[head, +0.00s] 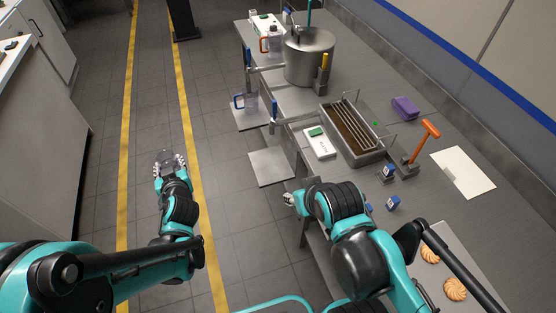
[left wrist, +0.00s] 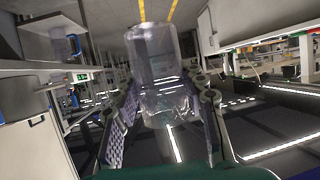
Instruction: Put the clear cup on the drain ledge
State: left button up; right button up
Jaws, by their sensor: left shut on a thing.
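The clear cup (head: 165,157) is a see-through cylinder, out over the floor left of the bench. My left gripper (head: 170,168) is shut on it. In the left wrist view the clear cup (left wrist: 158,75) sits between the two fingers (left wrist: 160,115), with its far end beyond the fingertips. Two grey ledges stick out from the bench's left side: a bare one (head: 268,168) and a farther one (head: 249,119) bearing a clear blue-handled vessel (head: 247,103). I cannot tell which is the drain ledge. My right gripper (head: 290,199) is by the bench's left edge, its fingers too small to read.
The bench holds a steel pot (head: 308,58), a metal basin with a wire rack (head: 352,133), a white box with a green patch (head: 319,143), an orange-handled tool (head: 424,140) and a purple block (head: 405,107). Biscuits (head: 455,289) lie at lower right. Floor between cup and ledges is clear.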

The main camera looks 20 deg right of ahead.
pick_arm(q)
jog(key=w+d+f+m+h+b, duration=0.3)
jog(key=w+d+f+m+h, duration=0.35)
jog(key=w+d+f, duration=1)
jog(key=shift+g+h, duration=0.3)
jog(key=shift+h, duration=0.05)
jog(key=d+f+b, duration=0.1)
jog(key=d, duration=0.5)
jog(key=s+d+f+b, duration=0.1)
jog(key=d+f+b, duration=0.1)
jog(key=d, duration=0.4)
jog(key=d+f+b, duration=0.1)
jog(key=d+b, duration=0.1)
jog(key=d, duration=0.4)
jog(key=shift+s+d+f, duration=0.2)
jog(key=shift+s+f, duration=0.1)
jog(key=f+b, duration=0.2)
jog(key=f, duration=0.2)
jog(key=shift+d+f+b, duration=0.2)
jog(key=shift+d+b, duration=0.05)
jog(key=shift+b, duration=0.15)
jog(key=shift+r, duration=0.2)
jog(key=o, duration=1.2)
jog(key=shift+f, duration=0.1)
jog(key=shift+o, duration=0.2)
